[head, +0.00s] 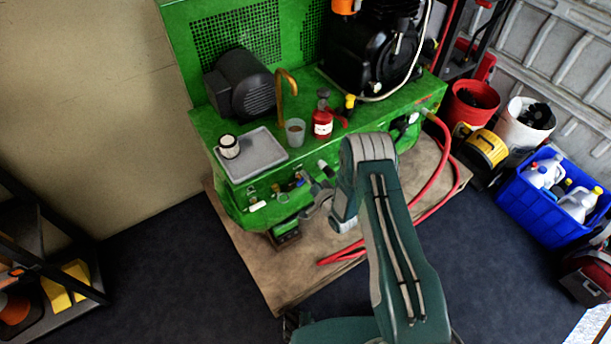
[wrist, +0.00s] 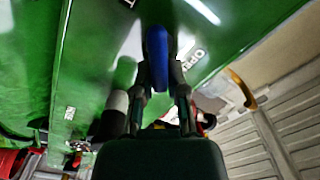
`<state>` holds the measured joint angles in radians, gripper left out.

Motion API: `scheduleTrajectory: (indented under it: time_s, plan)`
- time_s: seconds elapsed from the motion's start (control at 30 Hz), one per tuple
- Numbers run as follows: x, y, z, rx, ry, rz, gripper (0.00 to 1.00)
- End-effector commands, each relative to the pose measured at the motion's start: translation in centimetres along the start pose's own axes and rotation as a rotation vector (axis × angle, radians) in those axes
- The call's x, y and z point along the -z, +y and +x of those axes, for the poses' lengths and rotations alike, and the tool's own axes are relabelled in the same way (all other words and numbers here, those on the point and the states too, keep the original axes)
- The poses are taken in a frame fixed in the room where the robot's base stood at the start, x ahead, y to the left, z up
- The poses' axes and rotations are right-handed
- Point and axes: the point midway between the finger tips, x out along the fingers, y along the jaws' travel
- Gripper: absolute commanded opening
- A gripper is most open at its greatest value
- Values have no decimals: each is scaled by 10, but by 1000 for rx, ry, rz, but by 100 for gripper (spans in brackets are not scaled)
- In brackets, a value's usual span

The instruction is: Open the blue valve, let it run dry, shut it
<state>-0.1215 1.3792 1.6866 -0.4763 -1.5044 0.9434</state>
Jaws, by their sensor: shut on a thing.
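The blue valve's handle (wrist: 157,50) stands out from the green machine's face in the wrist view. My gripper (wrist: 159,92) is shut on this handle, with one finger on each side of it. In the head view my gripper (head: 308,189) is at the lower front of the green machine (head: 215,130), partly hidden by my arm. The handle is too small and covered there to read its angle. Part of a printed label beside the handle shows in the wrist view. No running liquid can be made out.
On the machine's top stand a grey tray (head: 268,153) with a white-and-black cup, a clear cup (head: 295,131) and a red bottle (head: 322,122). A red hose (head: 443,165) runs down the right side. A blue crate (head: 537,219) stands at right. Dark floor at front left is clear.

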Motion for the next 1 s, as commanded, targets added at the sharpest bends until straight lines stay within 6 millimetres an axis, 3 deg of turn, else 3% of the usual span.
scheduleTrajectory:
  time_s: [0.5, 1.0]
  plan:
    - [0, 12, 0, -7, 7, 455, 0]
    - [-2, 16, -1, -9, 8, 665, 0]
